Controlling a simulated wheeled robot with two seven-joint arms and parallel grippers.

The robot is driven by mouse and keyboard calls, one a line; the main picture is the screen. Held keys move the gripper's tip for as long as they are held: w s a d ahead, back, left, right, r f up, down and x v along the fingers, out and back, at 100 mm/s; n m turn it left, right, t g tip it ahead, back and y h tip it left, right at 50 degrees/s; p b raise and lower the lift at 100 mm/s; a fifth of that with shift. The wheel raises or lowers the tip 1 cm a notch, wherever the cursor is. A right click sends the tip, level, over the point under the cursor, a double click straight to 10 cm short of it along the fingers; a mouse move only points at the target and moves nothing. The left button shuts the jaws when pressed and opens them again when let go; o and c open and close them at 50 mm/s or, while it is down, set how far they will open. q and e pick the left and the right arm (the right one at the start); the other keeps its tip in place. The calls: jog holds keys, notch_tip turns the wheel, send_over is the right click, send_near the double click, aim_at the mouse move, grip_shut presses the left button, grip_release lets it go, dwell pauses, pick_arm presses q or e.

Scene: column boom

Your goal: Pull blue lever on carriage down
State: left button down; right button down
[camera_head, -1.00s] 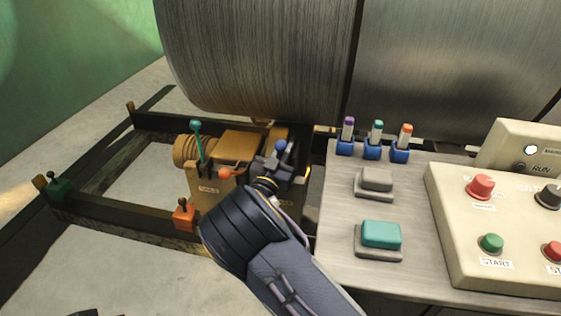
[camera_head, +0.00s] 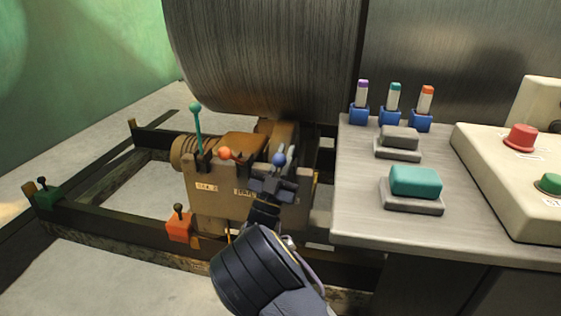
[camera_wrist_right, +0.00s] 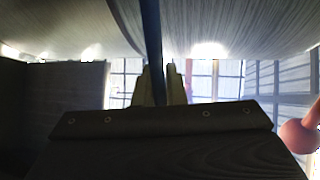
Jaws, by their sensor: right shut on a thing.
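The tan carriage (camera_head: 240,207) stands on the dark rails below the big metal drum. The blue lever (camera_head: 279,160) is at the carriage's right side, its round knob showing between the fingers of my right gripper (camera_head: 281,159). The right gripper is shut on the lever, with the knob about level with the orange knob (camera_head: 225,153). In the right wrist view the blue lever shaft (camera_wrist_right: 151,40) runs up from between the fingers (camera_wrist_right: 161,85). My left gripper is not in view.
A teal lever (camera_head: 197,125) stands upright on the carriage's left. An orange stop (camera_head: 179,226) and a green stop (camera_head: 46,197) sit on the rails. The control desk (camera_head: 355,190), with buttons and several marker-like items, borders the right. The metal drum (camera_head: 265,60) hangs above.

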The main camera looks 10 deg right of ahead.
jog(key=shift+a, duration=0.1)
dwell(0.3)
jog(key=c, duration=1.5)
grip_release()
jog(key=p+v, duration=0.1)
jog(key=v, duration=0.6)
jog(key=shift+s+a+f, duration=0.15)
jog(key=shift+s+f, duration=0.05)
jog(key=shift+f, duration=0.1)
